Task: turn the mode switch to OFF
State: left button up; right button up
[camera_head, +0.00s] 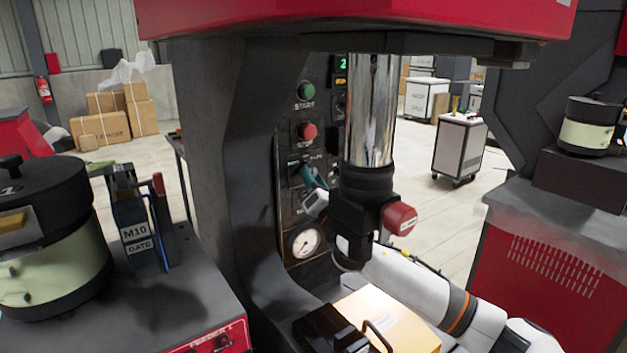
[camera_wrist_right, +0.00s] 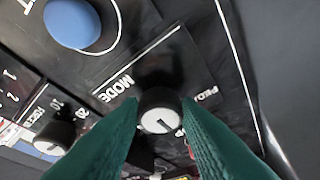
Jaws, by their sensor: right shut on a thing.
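The mode switch (camera_wrist_right: 160,118) is a dark round knob with a white face and a short dark pointer line, under the word MODE in the right wrist view. My right gripper (camera_wrist_right: 159,108) has its two green fingers on either side of the knob, shut on it. In the head view the same right gripper (camera_head: 308,175) reaches the dark control panel (camera_head: 296,212) below the red button. There the knob is hidden by the fingers. The OFF mark cannot be read, so I cannot tell the switch's setting. My left gripper is not in view.
A green START button (camera_head: 306,90) and a red button (camera_head: 307,131) sit above, and a round gauge (camera_head: 304,243) below. A chrome column (camera_head: 371,110) with a red-ended part (camera_head: 398,218) stands close right. Another knob (camera_wrist_right: 54,135) and a blue button (camera_wrist_right: 72,22) lie near the fingers.

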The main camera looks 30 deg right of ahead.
jog(key=o, duration=1)
jog(key=shift+b+v, duration=1.75)
jog(key=shift+v, duration=4.25)
jog(key=shift+d, duration=0.1)
